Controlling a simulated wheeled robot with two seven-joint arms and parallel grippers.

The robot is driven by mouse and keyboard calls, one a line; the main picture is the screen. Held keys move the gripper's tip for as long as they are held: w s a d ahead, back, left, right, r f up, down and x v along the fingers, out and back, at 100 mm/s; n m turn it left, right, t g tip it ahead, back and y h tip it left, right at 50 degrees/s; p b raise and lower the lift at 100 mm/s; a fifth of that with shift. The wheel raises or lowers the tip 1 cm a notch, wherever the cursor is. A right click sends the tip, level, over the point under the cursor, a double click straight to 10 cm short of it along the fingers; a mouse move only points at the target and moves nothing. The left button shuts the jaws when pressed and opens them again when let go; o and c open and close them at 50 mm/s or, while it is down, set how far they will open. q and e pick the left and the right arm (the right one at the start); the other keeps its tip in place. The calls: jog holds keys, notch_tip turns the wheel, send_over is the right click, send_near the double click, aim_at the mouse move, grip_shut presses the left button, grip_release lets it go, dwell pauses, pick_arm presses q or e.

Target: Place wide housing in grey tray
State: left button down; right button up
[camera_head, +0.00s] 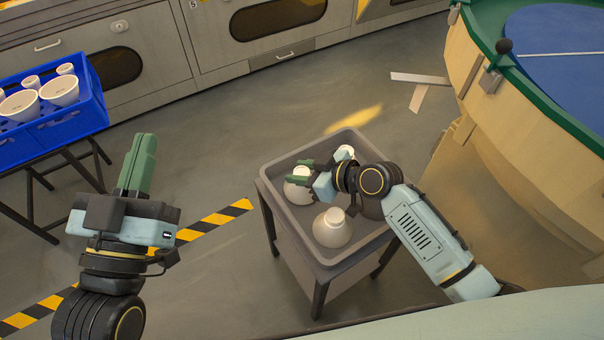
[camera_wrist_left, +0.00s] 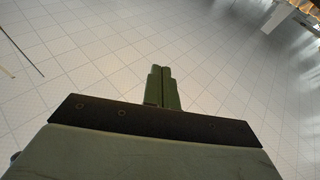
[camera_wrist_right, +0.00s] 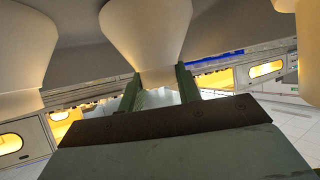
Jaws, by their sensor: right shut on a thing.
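The grey tray (camera_head: 337,262) tops a small stand in the middle of the head view. My right gripper (camera_head: 302,172) is over its left part, shut on the neck of a cream-white housing (camera_head: 296,194). In the right wrist view the two fingers flank this housing's neck (camera_wrist_right: 150,30). It is neck up in the head view; whether its rim rests on the tray floor I cannot tell. Another wide housing (camera_head: 332,229) stands neck up at the tray's front. A further housing (camera_head: 345,152) stands at the back, partly hidden by my wrist. My left gripper (camera_head: 146,140) is shut and empty, away from the tray.
A blue crate (camera_head: 60,128) with several white housings sits on a dark stand at the left. A round green-rimmed table (camera_head: 540,100) stands at the right. Cabinets (camera_head: 130,60) line the back. Open floor with a yellow-black stripe (camera_head: 215,219) lies between the crate and tray.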

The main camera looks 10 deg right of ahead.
pick_arm(q)
jog(key=shift+s+r+t, duration=0.15)
jog(key=shift+r+t, duration=0.15)
jog(key=shift+r, duration=0.1)
pick_arm(e)
jog(key=shift+f, duration=0.15)
jog(key=o, duration=1)
jog(key=shift+c, duration=0.2)
pick_arm(q)
jog(key=shift+r, duration=0.15)
pick_arm(e)
jog(key=shift+f, duration=0.1)
